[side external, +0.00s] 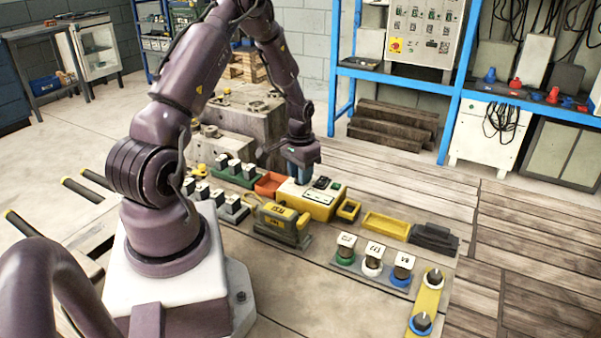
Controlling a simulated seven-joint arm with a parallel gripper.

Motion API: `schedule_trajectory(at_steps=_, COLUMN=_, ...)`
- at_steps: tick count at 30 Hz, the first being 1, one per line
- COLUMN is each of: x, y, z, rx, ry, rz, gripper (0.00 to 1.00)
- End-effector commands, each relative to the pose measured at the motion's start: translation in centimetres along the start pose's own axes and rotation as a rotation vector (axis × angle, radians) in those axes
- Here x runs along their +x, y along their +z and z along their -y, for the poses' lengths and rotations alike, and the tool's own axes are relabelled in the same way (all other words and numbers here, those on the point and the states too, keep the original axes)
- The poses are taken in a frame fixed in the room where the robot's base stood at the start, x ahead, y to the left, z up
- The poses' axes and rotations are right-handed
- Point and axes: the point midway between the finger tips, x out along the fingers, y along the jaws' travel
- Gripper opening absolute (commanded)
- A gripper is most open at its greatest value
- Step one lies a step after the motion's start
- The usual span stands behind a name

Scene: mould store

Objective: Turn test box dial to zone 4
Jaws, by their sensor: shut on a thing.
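The test box appears to be the yellow box with a pale top panel (308,204) near the middle of the bench, in the side external view. My gripper (302,180) points down over the back left of this panel, with its fingers at the panel's surface. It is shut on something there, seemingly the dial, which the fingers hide. The dial's pointer and zone marks cannot be read. A dark part (322,183) shows on the panel just right of the fingers.
A yellow handled unit (282,222) stands in front of the box. Labelled knobs stand on a grey strip (358,266). A yellow strip (427,298) carries more knobs.

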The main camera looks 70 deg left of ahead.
Motion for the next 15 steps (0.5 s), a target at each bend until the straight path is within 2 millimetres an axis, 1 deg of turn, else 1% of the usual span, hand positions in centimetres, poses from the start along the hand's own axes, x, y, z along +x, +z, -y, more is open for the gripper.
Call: schedule_trajectory(at_steps=15, x=-0.11, y=0.00, z=0.06, rx=0.486, ry=-0.001, rz=0.000, gripper=0.05)
